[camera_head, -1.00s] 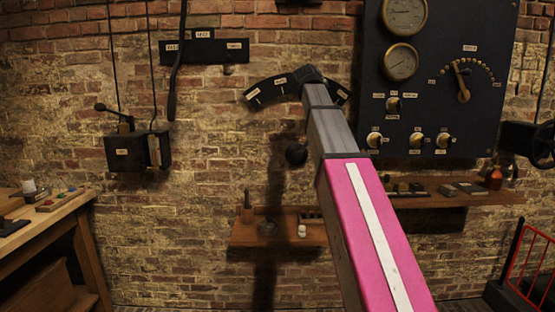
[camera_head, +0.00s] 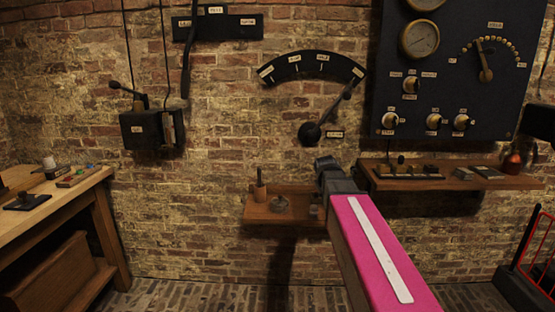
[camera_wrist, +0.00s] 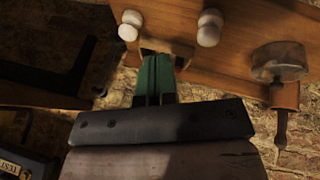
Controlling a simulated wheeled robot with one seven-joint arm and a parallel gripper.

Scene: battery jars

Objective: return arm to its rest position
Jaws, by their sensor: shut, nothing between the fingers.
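My arm, with its pink link (camera_head: 385,260), reaches from the lower right of the head view to a dark wrist (camera_head: 335,177) in front of the small wooden shelf. The fingers are hidden behind the arm in that view. In the wrist view my gripper (camera_wrist: 157,62) shows two green fingers pressed together with nothing between them. They point toward a wooden shelf edge (camera_wrist: 225,80); whether they touch it I cannot tell.
The small wall shelf (camera_head: 290,219) holds a round dark item (camera_head: 279,203) and a handled tool (camera_head: 260,185). Above is a dial with a lever (camera_head: 310,133). A control panel (camera_head: 450,110) hangs right; a workbench (camera_head: 80,190) stands left. The floor between is clear.

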